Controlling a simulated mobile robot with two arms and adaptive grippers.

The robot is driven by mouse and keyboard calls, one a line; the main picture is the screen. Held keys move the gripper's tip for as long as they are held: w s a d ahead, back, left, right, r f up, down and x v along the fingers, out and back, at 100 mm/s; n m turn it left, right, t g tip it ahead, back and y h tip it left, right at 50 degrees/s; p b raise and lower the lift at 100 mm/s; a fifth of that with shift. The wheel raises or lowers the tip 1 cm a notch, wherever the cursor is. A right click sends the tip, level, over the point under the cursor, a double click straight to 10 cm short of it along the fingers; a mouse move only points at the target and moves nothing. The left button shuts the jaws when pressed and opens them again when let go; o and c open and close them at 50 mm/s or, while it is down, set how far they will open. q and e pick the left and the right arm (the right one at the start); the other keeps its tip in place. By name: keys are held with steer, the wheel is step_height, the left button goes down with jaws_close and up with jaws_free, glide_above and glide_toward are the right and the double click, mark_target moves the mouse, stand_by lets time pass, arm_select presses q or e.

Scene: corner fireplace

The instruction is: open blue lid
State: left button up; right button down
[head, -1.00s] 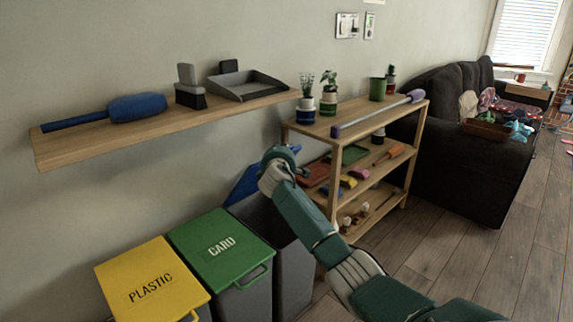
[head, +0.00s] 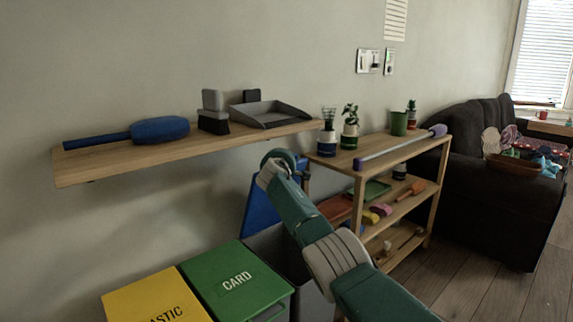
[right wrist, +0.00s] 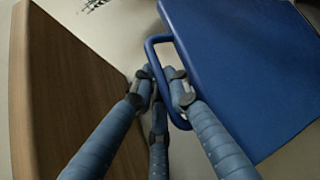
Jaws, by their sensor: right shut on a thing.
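The blue lid (head: 261,203) stands raised, steeply tilted up against the wall side, behind the green lid in the head view. It fills the right of the right wrist view (right wrist: 245,70). Its blue loop handle (right wrist: 150,46) runs between the fingers of my right gripper (right wrist: 160,84), which is shut on it. In the head view my right arm comes in from the lower right and hides the gripper's fingers and part of the lid. The grey bin (head: 280,243) under the blue lid shows an open top. My left gripper is not in view.
A green CARD lid (head: 225,265) and a yellow PLASTIC lid (head: 130,297) are shut beside the grey bin. A wall shelf (head: 90,170) with brushes and a dustpan hangs above. A wooden rack (head: 437,190) stands close right of my arm.

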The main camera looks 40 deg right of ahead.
steer(key=shift+w+a, duration=0.15)
steer(key=shift+w, duration=0.25)
steer(key=c, duration=1.7)
jaws_free()
steer(key=shift+w, duration=0.1)
steer(key=shift+o, duration=0.2)
